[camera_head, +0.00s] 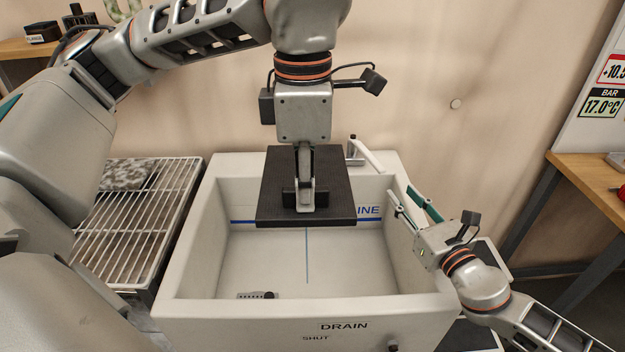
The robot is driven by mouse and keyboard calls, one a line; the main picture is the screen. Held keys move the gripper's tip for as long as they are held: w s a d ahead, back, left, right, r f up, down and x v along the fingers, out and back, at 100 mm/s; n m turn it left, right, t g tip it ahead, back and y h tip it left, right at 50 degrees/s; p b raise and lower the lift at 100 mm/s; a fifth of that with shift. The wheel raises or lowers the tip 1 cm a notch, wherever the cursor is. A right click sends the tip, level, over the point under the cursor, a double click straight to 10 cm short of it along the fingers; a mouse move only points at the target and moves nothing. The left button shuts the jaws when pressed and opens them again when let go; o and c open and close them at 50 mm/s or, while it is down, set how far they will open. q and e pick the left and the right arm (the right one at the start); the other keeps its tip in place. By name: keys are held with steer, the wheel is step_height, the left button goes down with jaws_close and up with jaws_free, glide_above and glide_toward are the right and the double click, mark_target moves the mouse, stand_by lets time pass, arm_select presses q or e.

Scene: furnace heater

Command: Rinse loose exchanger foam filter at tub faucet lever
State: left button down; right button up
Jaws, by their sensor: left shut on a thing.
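The foam filter (335,205) is a dark, flat block above the back part of the white tub (180,290). My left gripper (306,198) comes down from above and is shut on the filter, holding it by a dark raised part on its top. The faucet lever (368,157) is a pale bar at the tub's back rim, just right of the filter; the filter and my arm hide the spout. A thin blue vertical line shows below the filter; I cannot tell if it is water. My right gripper (400,190) is open and empty over the tub's right rim, its fingers pointing toward the lever.
A wire rack (150,225) with a mottled pad (125,174) stands left of the tub. The tub's front carries "DRAIN" and "SHUT" labels and a dark knob (393,347). A drain piece (258,295) lies on its floor. A wooden table (590,180) stands right.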

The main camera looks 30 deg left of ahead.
jaws_close()
steer(key=w+n, duration=0.1)
steer(key=n, duration=0.2)
steer(key=w+d+n, duration=0.1)
steer(key=w+n, duration=0.1)
steer(key=n, duration=0.1)
steer(key=w+d+r+n+y, duration=0.1)
steer(key=w+n, duration=0.1)
steer(key=shift+d+n, duration=0.25)
steer(key=shift+n, duration=0.15)
steer(key=n, duration=0.2)
steer(key=w+d+n+g+y, duration=0.1)
steer(key=n, duration=0.3)
steer(key=shift+w+d+n, duration=0.2)
steer(key=shift+w+n, duration=0.1)
steer(key=shift+w, duration=0.1)
steer(key=w+a+n+g, duration=0.2)
steer(key=a+n, duration=0.3)
steer(key=a, duration=0.4)
steer(key=shift+w+a+f+g, duration=0.3)
steer(key=shift+a+f, duration=0.1)
